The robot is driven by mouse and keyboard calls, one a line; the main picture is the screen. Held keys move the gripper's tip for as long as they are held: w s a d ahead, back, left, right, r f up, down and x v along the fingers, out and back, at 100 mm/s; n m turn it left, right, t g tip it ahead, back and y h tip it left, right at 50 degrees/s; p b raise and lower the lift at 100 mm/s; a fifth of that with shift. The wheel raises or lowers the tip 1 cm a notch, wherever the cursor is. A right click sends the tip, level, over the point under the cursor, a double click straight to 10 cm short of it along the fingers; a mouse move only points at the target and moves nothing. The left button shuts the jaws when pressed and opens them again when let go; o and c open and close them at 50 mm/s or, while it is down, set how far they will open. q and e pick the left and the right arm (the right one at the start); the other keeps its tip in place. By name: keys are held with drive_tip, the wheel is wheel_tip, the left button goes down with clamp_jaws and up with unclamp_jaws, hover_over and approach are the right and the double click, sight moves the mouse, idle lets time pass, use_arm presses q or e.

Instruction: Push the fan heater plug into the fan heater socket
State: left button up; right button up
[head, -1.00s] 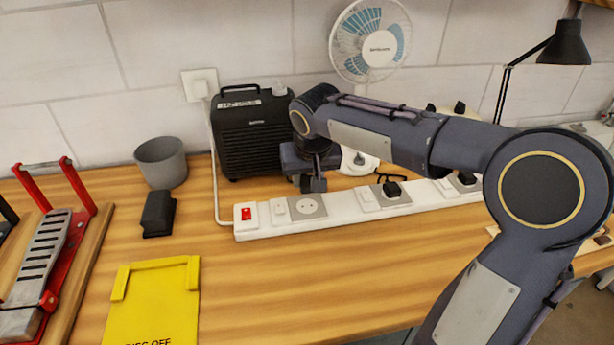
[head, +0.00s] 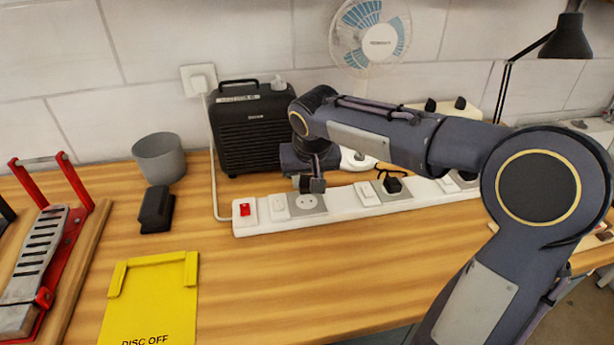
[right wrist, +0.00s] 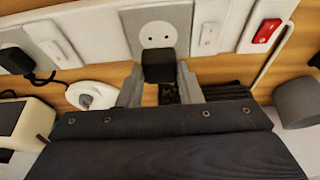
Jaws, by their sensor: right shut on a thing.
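My right gripper (head: 312,184) is just behind the white power strip (head: 340,207), by its left-hand round socket (head: 306,203). In the right wrist view, my right gripper (right wrist: 160,88) is shut on a black plug (right wrist: 158,66). The same socket (right wrist: 158,22) lies just beyond the plug, with two round holes showing. The plug's front is close below the holes in that picture; its pins are not visible and it does not look seated. The black fan heater (head: 250,135) stands behind the strip. My left gripper is not in view.
A black plug (head: 392,186) sits in another socket of the strip, with a rocker switch beside it. A red switch (head: 244,209) is at the left end.

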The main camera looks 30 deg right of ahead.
sight(308, 186)
drive_tip(key=shift+f+b, duration=0.8)
drive_tip(key=shift+f, duration=0.25)
drive_tip(key=shift+f+b, duration=0.55)
drive_tip(key=shift+f, duration=0.3)
idle(1.3)
drive_tip(key=o, duration=1.1)
drive_tip(key=shift+c, duration=0.2)
drive_tip(key=v, duration=0.8)
drive_tip(key=shift+f+p, duration=0.1)
drive_tip(key=shift+p, duration=0.25)
drive_tip(key=shift+s, duration=0.1)
